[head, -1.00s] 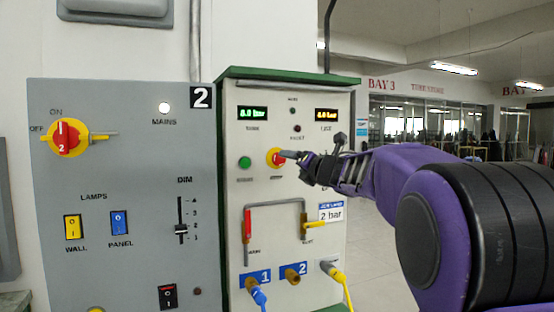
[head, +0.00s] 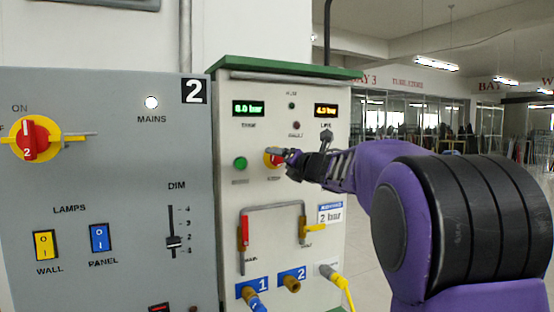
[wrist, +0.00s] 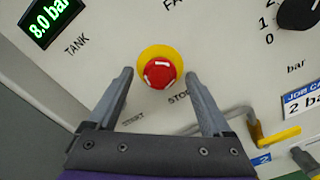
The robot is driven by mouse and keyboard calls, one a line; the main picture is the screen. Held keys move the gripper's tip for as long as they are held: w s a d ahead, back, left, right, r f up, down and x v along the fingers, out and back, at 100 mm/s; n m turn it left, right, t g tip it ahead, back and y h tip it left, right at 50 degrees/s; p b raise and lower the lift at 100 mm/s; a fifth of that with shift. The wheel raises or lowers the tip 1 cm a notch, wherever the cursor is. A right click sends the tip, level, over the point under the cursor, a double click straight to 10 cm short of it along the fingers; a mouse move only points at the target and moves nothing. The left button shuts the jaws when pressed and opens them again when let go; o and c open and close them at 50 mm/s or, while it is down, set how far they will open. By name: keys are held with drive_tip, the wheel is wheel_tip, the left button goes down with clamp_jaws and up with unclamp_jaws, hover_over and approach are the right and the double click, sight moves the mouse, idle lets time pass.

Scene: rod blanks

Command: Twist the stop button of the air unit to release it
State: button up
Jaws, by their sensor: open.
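The stop button (wrist: 160,73) is a red mushroom knob with white arrow marks on a yellow ring, above the STOP label. In the head view, the stop button (head: 268,158) is partly hidden behind my gripper (head: 284,156). In the wrist view my gripper (wrist: 160,82) is open, with one finger to each side of the button and clear space between fingers and knob. I cannot tell how far the fingertips are from the panel. The air unit (head: 285,130) is the pale cabinet with a green top.
A green start button (head: 240,164) sits left of the stop button. Below are a red-handled valve (head: 244,231), a yellow-handled valve (head: 312,229) and hose ports with a yellow hose (head: 343,289). A grey panel (head: 130,165) stands to the left.

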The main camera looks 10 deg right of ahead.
drive_tip(key=shift+w, duration=0.1)
clamp_jaws()
idle(0.5)
drive_tip(key=shift+r+m+p, duration=0.2)
drive_tip(key=shift+m+p, duration=2.05)
drive_tip(key=shift+m, duration=1.55)
drive_tip(key=shift+a, duration=0.1)
